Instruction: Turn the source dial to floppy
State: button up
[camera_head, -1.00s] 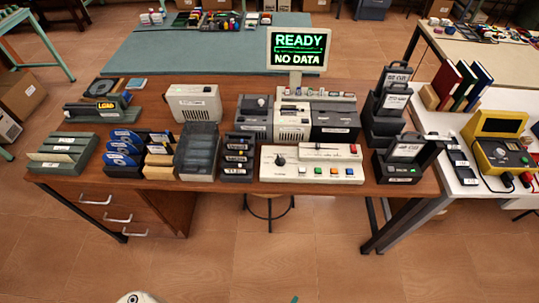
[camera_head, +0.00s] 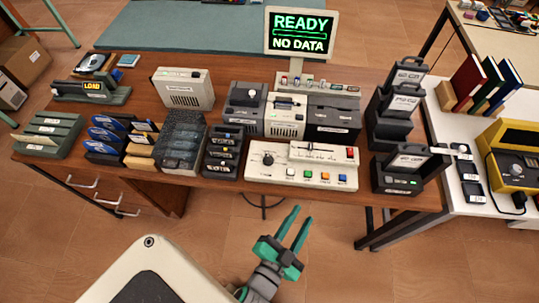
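The white control panel (camera_head: 300,176) lies at the front edge of the wooden desk. A black round dial (camera_head: 268,160) sits on its left part, with a slider, a red switch and a row of coloured buttons to the right. The dial's markings are too small to read. A monitor (camera_head: 301,32) behind it shows "READY NO DATA". My gripper (camera_head: 288,228) has green fingers set apart, with nothing between them. It is in front of the desk, below the panel in the picture and apart from it.
Drive units (camera_head: 285,115) stand behind the panel. A black disk rack (camera_head: 223,150) is at its left and a dark stand (camera_head: 399,170) at its right. A white table (camera_head: 470,205) adjoins on the right. The floor in front is clear.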

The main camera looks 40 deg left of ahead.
jog(key=w+a+r+y, duration=0.1)
jog(key=w+a+r, duration=0.1)
jog(key=w+a, duration=0.1)
jog(key=w+a+r+y, duration=0.2)
jog(key=w+a, duration=0.1)
jog(key=a, duration=0.1)
jog(key=w+a+r+y, duration=0.1)
jog(key=w+a+r, duration=0.1)
jog(key=w+a, duration=0.2)
jog(key=shift+a+m+t+y, duration=0.2)
jog(key=shift+m+t+y, duration=0.1)
jog(key=w+a+r+n+g+y, duration=0.25)
jog(key=a+r+y, duration=0.25)
jog(key=a+r, duration=0.3)
jog(key=w+a+r+n+g+y, duration=0.1)
jog(key=a+r+n+g+y, duration=0.4)
jog(key=a, duration=0.6)
jog(key=s+a+r+n+g+h, duration=0.1)
jog(key=s+a+r+n+g, duration=0.2)
jog(key=s+a+n+g, duration=0.3)
jog(key=n+g+h, duration=0.2)
jog(key=g+h, duration=0.1)
jog(key=h, duration=1.3)
send_near(269, 161)
notch_tip(269, 161, down, 8)
jog(key=shift+d+f, duration=0.1)
jog(key=shift+f, duration=0.05)
